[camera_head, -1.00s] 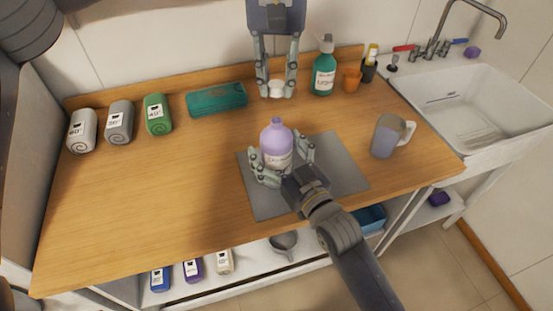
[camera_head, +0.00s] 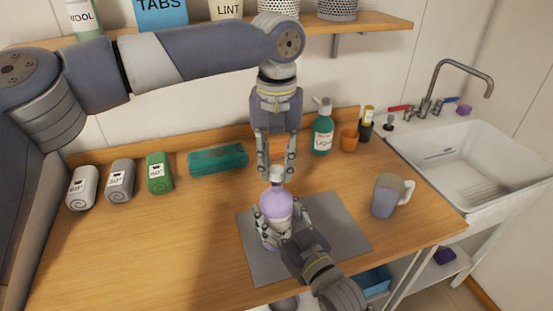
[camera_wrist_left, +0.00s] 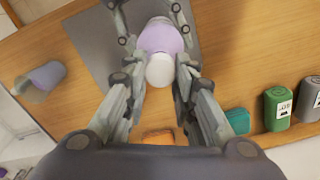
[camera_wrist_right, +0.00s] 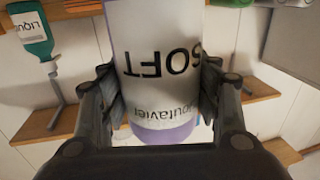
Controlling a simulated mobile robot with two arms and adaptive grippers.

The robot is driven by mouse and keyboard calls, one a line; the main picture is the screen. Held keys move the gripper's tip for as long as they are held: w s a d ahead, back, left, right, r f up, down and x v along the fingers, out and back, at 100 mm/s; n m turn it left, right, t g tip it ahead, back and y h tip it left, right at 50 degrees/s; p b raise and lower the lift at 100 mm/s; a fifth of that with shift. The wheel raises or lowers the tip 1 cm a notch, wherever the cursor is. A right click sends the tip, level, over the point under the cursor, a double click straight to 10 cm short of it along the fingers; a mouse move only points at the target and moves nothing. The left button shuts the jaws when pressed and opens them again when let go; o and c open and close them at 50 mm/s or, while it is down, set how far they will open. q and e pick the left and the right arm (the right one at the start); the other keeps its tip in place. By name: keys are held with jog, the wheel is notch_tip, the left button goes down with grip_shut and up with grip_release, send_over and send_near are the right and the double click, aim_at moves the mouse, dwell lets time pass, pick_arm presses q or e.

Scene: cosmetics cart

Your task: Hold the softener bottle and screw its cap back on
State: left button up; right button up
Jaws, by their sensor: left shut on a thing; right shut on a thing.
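The softener bottle (camera_head: 276,206) is lilac with a white label and stands upright on the grey mat (camera_head: 262,268). My right gripper (camera_head: 273,235) is shut around its body from the front; in the right wrist view the bottle (camera_wrist_right: 160,70) fills the space between the fingers. My left gripper (camera_head: 276,172) points down from above, shut on the white cap (camera_head: 277,173). In the left wrist view the cap (camera_wrist_left: 160,70) lines up with the bottle (camera_wrist_left: 160,38). I cannot tell whether the cap's threads are engaged.
A grey mug (camera_head: 387,196) stands right of the mat. A green pump bottle (camera_head: 322,134) and orange cup (camera_head: 348,138) stand behind. Rolled towels (camera_head: 121,180) and a teal case (camera_head: 218,159) line the back left. The left front counter is clear.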

pick_arm(q)
jog(key=shift+f, duration=0.15)
jog(key=shift+f, duration=0.75)
jog(key=shift+f, duration=0.6)
dwell(0.3)
